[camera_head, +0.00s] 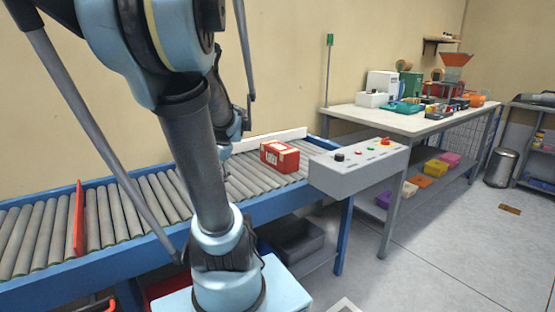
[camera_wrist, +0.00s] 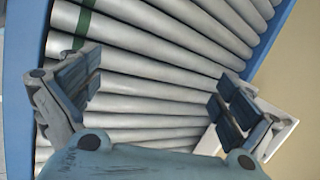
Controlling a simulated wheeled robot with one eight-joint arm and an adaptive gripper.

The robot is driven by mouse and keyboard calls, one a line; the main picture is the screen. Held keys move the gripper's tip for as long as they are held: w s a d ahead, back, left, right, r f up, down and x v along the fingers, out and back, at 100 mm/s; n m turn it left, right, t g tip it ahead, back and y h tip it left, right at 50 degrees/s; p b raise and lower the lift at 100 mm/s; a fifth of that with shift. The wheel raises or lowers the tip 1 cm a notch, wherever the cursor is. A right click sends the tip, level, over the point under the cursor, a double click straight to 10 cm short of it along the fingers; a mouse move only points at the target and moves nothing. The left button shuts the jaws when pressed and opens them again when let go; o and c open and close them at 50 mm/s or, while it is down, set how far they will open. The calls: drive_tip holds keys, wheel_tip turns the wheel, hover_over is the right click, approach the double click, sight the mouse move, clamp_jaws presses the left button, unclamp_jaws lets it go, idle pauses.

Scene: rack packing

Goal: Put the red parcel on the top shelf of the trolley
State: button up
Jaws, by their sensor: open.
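The red parcel (camera_head: 280,156) is a small red box with white labels. It sits on the roller conveyor (camera_head: 158,187) near its right end, beside the grey control box, in the head view. In the wrist view my gripper (camera_wrist: 152,100) is open over bare rollers (camera_wrist: 150,75), with nothing between its fingers. The parcel does not show in the wrist view. My gripper is hidden behind my arm in the head view. I cannot make out the trolley for certain.
A grey control box (camera_head: 358,168) with buttons stands at the conveyor's right end. A red divider (camera_head: 78,218) crosses the rollers at left. A workbench (camera_head: 400,120) with tools and bins stands behind at right. A bin (camera_head: 502,167) is farther right. The floor (camera_head: 450,240) at right is mostly clear.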

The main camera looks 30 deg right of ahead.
drive_tip(key=w+d+r+m+t, duration=0.2)
drive_tip(key=w+d+m, duration=0.4)
drive_tip(key=d, duration=0.3)
drive_tip(key=m+t+h, duration=0.2)
drive_tip(key=m+t, duration=0.3)
drive_tip(key=m, duration=0.9)
approach(279, 146)
drive_tip(key=shift+w+a+f, duration=0.2)
drive_tip(key=shift+w+f, duration=0.75)
drive_tip(key=shift+f, duration=0.2)
drive_tip(key=shift+m, duration=0.3)
drive_tip(key=shift+x, duration=3.8)
drive_tip(key=shift+s+f, duration=0.1)
drive_tip(key=shift+s, duration=0.05)
drive_tip(key=c, duration=1.5)
drive_tip(key=shift+r, duration=0.65)
drive_tip(key=c, duration=0.5)
wheel_tip(279, 146, up, 9)
drive_tip(key=shift+f, duration=0.1)
